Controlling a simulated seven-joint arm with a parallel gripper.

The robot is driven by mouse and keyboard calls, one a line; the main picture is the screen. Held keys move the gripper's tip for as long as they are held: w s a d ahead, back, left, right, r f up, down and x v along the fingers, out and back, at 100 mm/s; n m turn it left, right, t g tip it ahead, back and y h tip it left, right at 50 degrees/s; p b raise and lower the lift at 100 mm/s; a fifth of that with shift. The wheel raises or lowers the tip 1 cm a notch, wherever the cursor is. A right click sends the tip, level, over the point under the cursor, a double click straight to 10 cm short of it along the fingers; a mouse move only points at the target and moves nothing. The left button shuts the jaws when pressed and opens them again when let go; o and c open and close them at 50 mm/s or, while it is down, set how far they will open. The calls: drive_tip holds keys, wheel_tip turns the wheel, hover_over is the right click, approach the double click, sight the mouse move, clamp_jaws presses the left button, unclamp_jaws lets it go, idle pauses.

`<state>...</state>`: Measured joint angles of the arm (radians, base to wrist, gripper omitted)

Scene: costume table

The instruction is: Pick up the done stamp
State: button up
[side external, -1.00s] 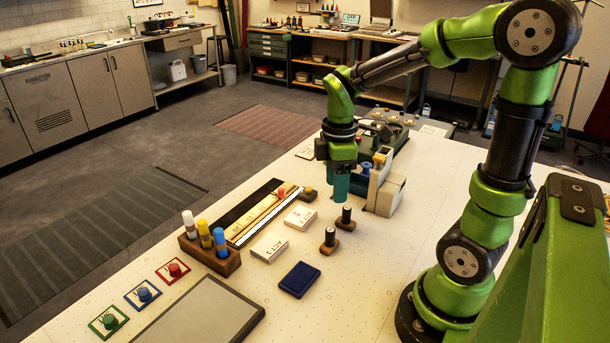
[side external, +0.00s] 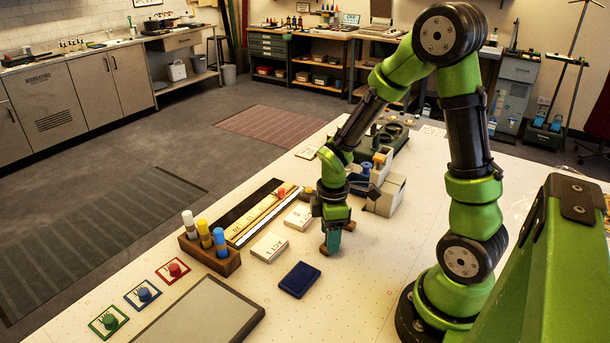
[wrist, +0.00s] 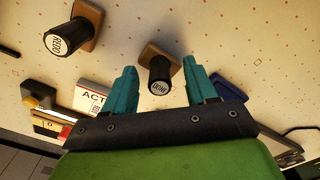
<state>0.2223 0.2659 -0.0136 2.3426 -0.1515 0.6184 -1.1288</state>
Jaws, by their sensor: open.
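In the wrist view, a stamp (wrist: 159,72) with a black handle and wooden base stands between my open fingers. A second stamp (wrist: 66,37), labelled REDO, stands to the left, outside the fingers. My gripper (wrist: 159,66) has its teal fingers either side of the first stamp's handle, with visible gaps. In the side view my gripper (side external: 333,240) is low over the stamps and hides most of them.
A dark blue pad (side external: 300,279) lies in front of my gripper. White cards (side external: 269,247) lie to the left, beside a long board. A block with several markers (side external: 215,256) stands farther left. A white-and-grey device (side external: 388,193) stands behind my gripper.

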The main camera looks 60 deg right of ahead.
clamp_jaws()
idle(0.3)
wheel_tip(320, 180, up, 10)
idle(0.5)
